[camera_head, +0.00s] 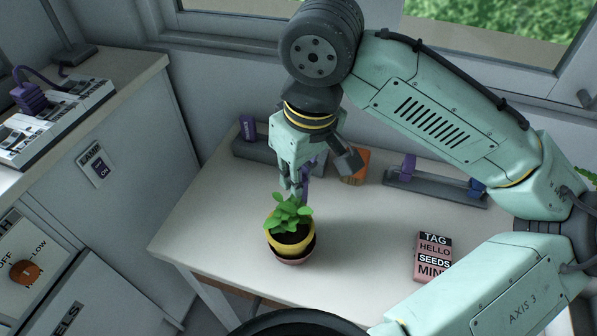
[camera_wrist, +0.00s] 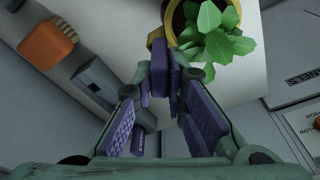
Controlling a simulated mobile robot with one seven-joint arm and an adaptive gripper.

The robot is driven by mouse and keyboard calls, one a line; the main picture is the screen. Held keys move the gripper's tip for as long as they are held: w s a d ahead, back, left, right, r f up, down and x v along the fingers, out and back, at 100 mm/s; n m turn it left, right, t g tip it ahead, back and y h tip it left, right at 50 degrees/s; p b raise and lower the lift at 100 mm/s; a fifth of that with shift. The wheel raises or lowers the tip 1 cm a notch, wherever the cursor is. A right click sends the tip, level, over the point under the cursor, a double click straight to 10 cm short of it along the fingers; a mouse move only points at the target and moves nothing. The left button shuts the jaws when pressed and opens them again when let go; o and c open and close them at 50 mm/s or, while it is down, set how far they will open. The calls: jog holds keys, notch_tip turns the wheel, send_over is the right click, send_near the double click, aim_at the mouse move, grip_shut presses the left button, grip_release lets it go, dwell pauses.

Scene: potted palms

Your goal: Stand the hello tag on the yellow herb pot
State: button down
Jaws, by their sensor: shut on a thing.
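The yellow herb pot (camera_head: 291,247) stands on the table with a leafy green plant in dark soil. Its yellow rim and leaves (camera_wrist: 213,35) show at the top of the wrist view. My gripper (camera_head: 299,188) is just above and behind the plant, pointing down. It is shut on a purple tag (camera_head: 304,187), which also shows between the fingertips in the wrist view (camera_wrist: 160,68). The tag hangs close to the pot's rim; I cannot tell whether they touch. Any lettering on the held tag is not readable here.
Another rack (camera_head: 430,189) holds a purple and a blue tag. A pink sign (camera_head: 433,257) reads TAG HELLO SEEDS MINT. The table's front left is clear.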

jog(key=c, duration=1.5)
grip_release()
jog(key=shift+c, duration=0.2)
jog(key=shift+o, duration=0.5)
jog(key=o, duration=0.4)
jog(key=shift+r, duration=0.1)
notch_tip(320, 180, up, 8)
jog(key=p, duration=0.8)
